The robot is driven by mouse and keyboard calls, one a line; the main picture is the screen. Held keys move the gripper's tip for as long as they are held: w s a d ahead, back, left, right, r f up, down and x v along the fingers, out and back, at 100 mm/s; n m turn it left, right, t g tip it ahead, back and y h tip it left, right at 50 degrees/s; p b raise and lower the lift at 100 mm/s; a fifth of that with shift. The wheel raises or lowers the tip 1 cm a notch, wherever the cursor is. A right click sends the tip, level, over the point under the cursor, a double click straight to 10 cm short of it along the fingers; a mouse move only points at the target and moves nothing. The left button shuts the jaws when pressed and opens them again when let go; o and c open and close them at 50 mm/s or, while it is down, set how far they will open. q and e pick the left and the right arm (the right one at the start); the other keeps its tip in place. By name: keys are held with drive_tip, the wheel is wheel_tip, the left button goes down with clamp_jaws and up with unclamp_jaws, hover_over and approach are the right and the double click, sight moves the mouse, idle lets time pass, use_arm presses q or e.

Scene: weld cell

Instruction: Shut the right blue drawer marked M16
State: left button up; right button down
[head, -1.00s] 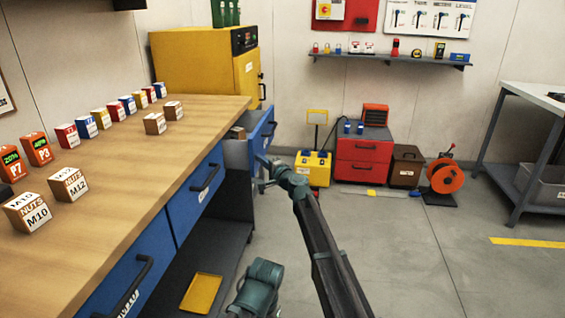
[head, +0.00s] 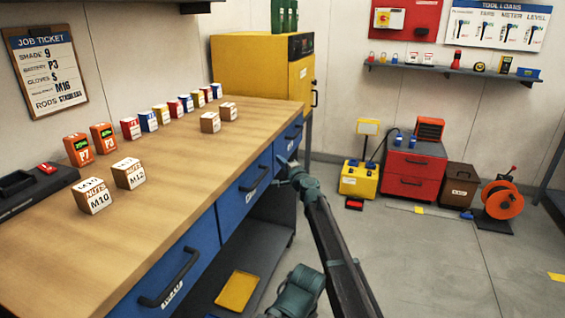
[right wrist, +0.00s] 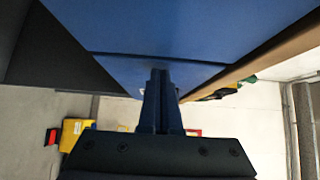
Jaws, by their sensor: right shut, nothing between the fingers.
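The workbench has a row of blue drawers with dark handles. The far right drawer (head: 287,138) looks flush, or nearly flush, with its neighbours; its marking is too small to read. My right gripper (head: 285,167) is shut and empty, at the lower part of that drawer's front; whether it touches cannot be told. In the right wrist view its closed fingers (right wrist: 160,82) point at a blue drawer front (right wrist: 140,70). The middle drawer (head: 243,190) and near drawer (head: 170,275) look shut. My left gripper is out of view.
The wooden bench top (head: 180,165) carries nut boxes and other small boxes. A yellow cabinet (head: 255,65) stands behind the bench. A yellow tray (head: 237,291) lies on the lower shelf.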

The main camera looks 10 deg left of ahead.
drive_tip(key=shift+a, duration=0.3)
